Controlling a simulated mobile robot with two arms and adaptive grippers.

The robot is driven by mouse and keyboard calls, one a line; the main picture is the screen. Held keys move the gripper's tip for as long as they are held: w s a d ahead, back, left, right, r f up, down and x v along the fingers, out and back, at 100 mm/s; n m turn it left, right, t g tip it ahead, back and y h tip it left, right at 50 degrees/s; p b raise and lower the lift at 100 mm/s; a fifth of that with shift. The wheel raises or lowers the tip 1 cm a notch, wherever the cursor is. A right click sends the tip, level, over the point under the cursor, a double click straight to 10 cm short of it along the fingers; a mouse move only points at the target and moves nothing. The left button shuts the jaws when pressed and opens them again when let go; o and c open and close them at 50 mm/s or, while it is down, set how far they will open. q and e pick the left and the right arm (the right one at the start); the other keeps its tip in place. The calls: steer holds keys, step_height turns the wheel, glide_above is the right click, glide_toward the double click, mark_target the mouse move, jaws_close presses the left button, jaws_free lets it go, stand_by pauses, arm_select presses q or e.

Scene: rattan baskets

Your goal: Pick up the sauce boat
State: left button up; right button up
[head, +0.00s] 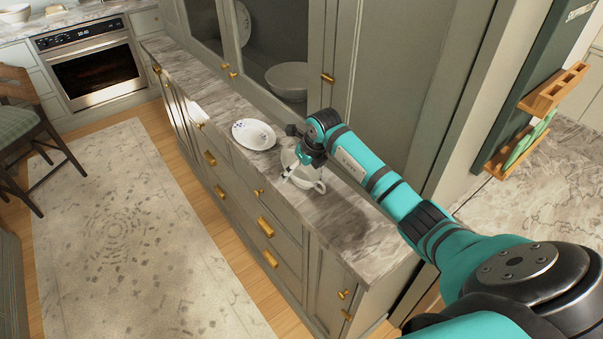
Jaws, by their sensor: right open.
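A white sauce boat (307,180) with a handle on its right side stands on the marble sideboard top. My right gripper (291,172) is over it, reaching down at its left part, with the arm coming in from the lower right. The gripper and wrist hide part of the sauce boat. The gripper is open; I cannot tell whether a finger touches the sauce boat. My left gripper does not show.
A white plate with a blue pattern (254,134) lies on the marble counter (350,230) just left of the sauce boat. Glass-fronted cabinets with a white bowl (288,80) rise behind. The counter is clear in front right. A chair (30,120) stands far left.

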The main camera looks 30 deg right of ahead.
steer(key=shift+c, duration=0.4)
steer(key=c, duration=1.1)
steer(key=shift+c, duration=0.2)
steer(key=shift+r, duration=0.1)
